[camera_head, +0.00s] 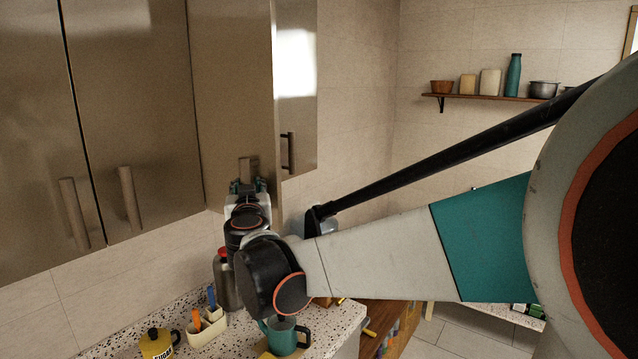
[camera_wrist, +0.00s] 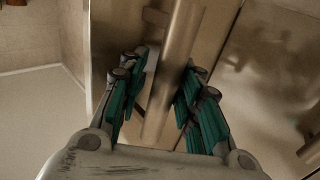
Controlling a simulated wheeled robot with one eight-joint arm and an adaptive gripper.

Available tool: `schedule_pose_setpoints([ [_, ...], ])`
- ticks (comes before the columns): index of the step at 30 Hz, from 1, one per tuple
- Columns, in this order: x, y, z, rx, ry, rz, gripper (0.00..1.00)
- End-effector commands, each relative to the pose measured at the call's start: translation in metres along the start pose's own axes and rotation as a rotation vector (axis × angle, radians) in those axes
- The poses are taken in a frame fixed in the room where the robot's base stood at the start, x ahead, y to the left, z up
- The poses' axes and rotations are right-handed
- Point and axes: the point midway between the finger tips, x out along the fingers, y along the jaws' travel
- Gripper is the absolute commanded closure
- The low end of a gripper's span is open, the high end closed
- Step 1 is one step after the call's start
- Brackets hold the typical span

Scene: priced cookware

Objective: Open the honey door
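A row of brown, glossy wall cabinet doors fills the left of the head view. No label shows which is the honey door. My gripper (camera_head: 248,186) is at the lower part of the door (camera_head: 232,90) right of the two left doors, in front of its short bar handle (camera_head: 247,167). In the wrist view my gripper (camera_wrist: 162,100) is open, its teal-padded fingers on either side of the upright round bar handle (camera_wrist: 176,60). A gap shows left of the bar; the right finger is close to it, and contact cannot be told. The door looks shut.
Two doors at left have bar handles (camera_head: 75,212). A narrow panel (camera_head: 297,80) with a dark handle stands just right. Below, a speckled counter (camera_head: 110,343) holds a red-topped flask (camera_head: 226,280), a yellow sugar pot (camera_head: 157,343) and a teal mug (camera_head: 284,338).

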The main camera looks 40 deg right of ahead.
Motion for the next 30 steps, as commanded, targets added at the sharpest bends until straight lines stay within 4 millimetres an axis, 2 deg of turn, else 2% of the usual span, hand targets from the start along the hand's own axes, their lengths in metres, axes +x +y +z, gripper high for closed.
schedule_pose_setpoints([
  [8, -0.015, 0.000, -0.001, 0.000, 0.000, -0.002, 0.70],
  [21, -0.089, 0.000, 0.001, 0.000, 0.000, -0.003, 0.70],
  [30, -0.117, 0.001, 0.001, 0.000, 0.000, 0.000, 0.70],
])
